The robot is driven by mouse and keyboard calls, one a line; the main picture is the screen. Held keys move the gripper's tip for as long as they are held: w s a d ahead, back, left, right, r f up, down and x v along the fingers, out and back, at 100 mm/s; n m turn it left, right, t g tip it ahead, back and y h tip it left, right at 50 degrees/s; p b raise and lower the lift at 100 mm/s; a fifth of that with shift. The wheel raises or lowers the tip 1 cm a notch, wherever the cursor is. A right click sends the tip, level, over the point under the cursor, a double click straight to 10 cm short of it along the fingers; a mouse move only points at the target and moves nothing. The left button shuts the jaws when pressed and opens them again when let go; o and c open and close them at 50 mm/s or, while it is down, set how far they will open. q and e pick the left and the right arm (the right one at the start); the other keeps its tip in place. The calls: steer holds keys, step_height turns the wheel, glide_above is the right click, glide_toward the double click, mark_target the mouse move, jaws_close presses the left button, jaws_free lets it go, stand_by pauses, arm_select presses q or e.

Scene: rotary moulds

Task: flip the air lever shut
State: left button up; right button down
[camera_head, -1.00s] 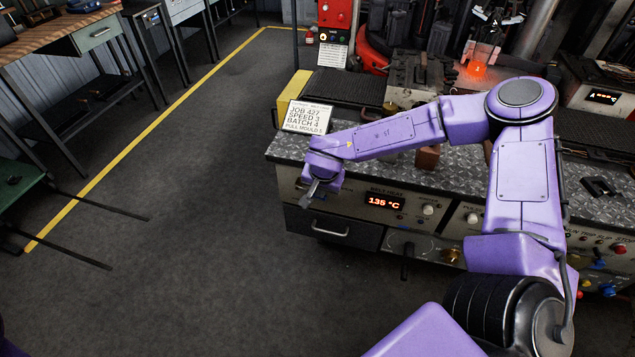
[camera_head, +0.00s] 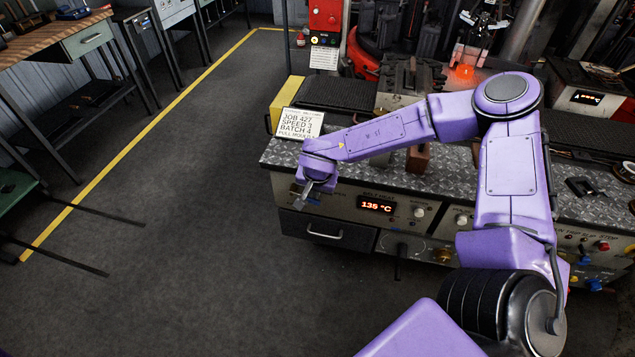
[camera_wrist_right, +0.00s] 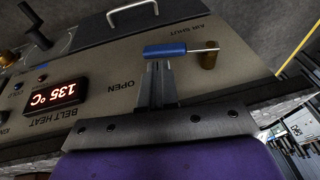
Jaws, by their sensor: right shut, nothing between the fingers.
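The air lever (camera_wrist_right: 165,49) shows in the right wrist view as a blue sleeve on a thin metal rod. The rod runs to a brass pivot (camera_wrist_right: 209,57) on its right. The panel is lettered AIR SHUT above the pivot and OPEN to the lower left, both upside down in this view. My right gripper (camera_wrist_right: 156,66) is shut and empty, its tips at the blue sleeve; I cannot tell whether they touch it. In the head view my right gripper (camera_head: 306,195) is at the panel's left end and the lever is not discernible there. My left gripper is not in view.
The belt heat display (camera_head: 377,206) reads 135 °C, right of the gripper. A drawer handle (camera_head: 324,233) lies below it. A job card (camera_head: 299,123) stands on the bench edge above. The floor left of the bench is clear.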

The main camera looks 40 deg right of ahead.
steer(key=d+p+v, duration=0.2)
steer(key=p+v, duration=0.2)
steer(key=v, duration=0.9)
steer(key=shift+s+a+r, duration=0.2)
steer(key=shift+s+r, duration=0.1)
steer(key=shift+s, duration=0.05)
